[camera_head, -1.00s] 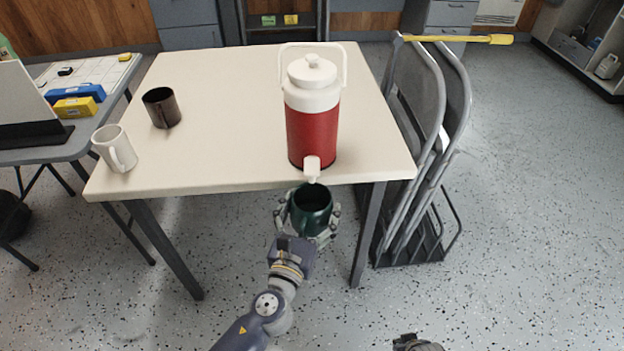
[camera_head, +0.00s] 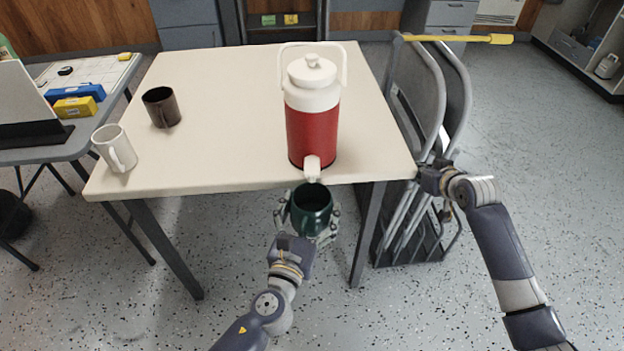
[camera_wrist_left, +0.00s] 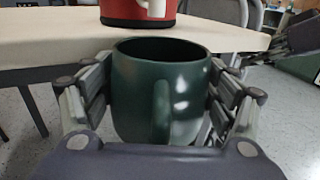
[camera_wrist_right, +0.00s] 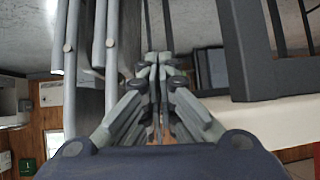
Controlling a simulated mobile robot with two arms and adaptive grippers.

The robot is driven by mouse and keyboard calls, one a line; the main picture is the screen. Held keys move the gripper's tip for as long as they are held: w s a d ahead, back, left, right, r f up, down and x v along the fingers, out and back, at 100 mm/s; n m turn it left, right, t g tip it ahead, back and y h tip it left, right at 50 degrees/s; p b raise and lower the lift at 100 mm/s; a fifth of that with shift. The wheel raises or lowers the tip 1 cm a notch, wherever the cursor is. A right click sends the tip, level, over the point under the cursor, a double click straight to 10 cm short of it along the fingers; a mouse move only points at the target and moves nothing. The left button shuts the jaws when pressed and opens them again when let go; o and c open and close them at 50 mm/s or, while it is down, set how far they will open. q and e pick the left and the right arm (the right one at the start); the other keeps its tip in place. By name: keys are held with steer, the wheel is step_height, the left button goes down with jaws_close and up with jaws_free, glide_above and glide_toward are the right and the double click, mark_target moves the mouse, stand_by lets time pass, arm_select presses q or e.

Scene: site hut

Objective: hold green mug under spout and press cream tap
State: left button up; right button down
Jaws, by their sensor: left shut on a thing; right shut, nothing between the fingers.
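The green mug (camera_head: 311,211) is upright, with its open top just below the cream tap (camera_head: 312,168) of the red and white drinks jug (camera_head: 312,130), in front of the table edge. My left gripper (camera_head: 309,220) is shut on the mug, its fingers on both sides. In the left wrist view the mug (camera_wrist_left: 160,95) shows its handle toward the camera. My right gripper (camera_head: 428,178) is beside the table's right front corner, near the folded chairs. In the right wrist view its fingers (camera_wrist_right: 155,65) are closed together and empty.
The table (camera_head: 220,110) carries a white mug (camera_head: 115,150) and a dark brown mug (camera_head: 161,107) at its left. Folded grey chairs (camera_head: 420,100) stand in a rack close to the right edge. A side table (camera_head: 75,140) is at the far left.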

steer(key=w+a+r+n+t+y, duration=0.1)
steer(key=w+a+r+y, duration=0.15)
steer(key=r, duration=1.05)
steer(key=s+a+r+n+g+y, duration=0.1)
steer(key=s+a+r+n+y, duration=0.15)
steer(key=a+r+n, duration=0.4)
steer(key=s+a+r+n+g+y, duration=0.1)
steer(key=s+a+r+n, duration=0.2)
steer(key=a+r, duration=0.7)
steer(key=n+g+h, duration=0.1)
steer(key=n+g, duration=0.4)
steer(key=n, duration=0.3)
glide_above(306, 167)
steer(key=s+d, duration=0.2)
steer(key=f, duration=0.8)
steer(key=shift+w+a+f, duration=0.1)
steer(key=shift+w+f, duration=0.1)
steer(key=shift+f, duration=0.05)
steer(key=shift+w+f, duration=0.1)
steer(key=shift+f, duration=2.5)
steer(key=shift+f+m, duration=0.25)
steer(key=shift+f, duration=0.3)
